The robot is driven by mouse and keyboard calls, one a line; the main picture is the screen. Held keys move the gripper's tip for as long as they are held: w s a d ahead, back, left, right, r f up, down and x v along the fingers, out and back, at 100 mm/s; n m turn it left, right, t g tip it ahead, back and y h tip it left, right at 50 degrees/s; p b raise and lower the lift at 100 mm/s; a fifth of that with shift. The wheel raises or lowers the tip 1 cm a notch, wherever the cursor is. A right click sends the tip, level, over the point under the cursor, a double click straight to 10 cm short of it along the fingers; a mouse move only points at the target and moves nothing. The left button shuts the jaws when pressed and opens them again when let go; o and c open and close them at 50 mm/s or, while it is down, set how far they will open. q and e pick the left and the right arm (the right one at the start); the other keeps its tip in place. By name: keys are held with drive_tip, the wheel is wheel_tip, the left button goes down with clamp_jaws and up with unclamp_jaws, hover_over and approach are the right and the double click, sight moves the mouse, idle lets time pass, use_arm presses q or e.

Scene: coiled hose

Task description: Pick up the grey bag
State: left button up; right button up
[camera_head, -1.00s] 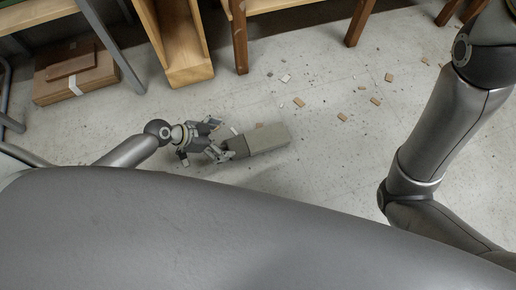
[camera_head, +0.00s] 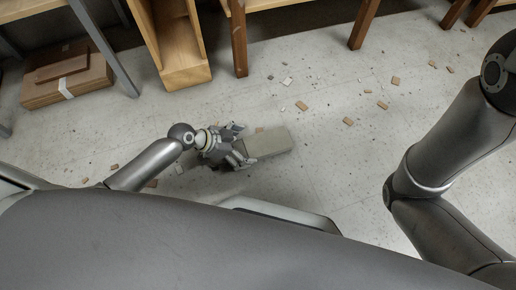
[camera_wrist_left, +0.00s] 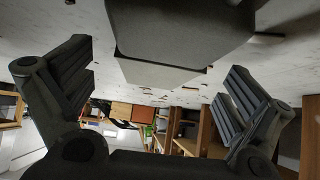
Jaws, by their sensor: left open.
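The grey bag (camera_head: 268,142) is a boxy grey shape lying on the floor, in the middle of the head view. My left gripper (camera_head: 238,146) is open at the bag's left end, its fingers overlapping that end in the picture. In the left wrist view the bag (camera_wrist_left: 180,28) fills the top middle, between and beyond the two spread fingers of the left gripper (camera_wrist_left: 160,68). No finger clearly touches it there. My right arm shows at the right of the head view, but its gripper is out of view.
A cardboard box (camera_head: 66,84) sits at the upper left. A wooden shelf unit (camera_head: 184,76) and wooden table legs (camera_head: 239,45) stand behind the bag. Small brown debris pieces (camera_head: 348,121) are scattered on the floor, which is otherwise open to the right of the bag.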

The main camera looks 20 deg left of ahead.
sight(267, 144)
use_arm(q)
drive_tip(key=shift+b+x, duration=0.55)
drive_tip(key=shift+x, duration=0.75)
drive_tip(key=c, duration=1.2)
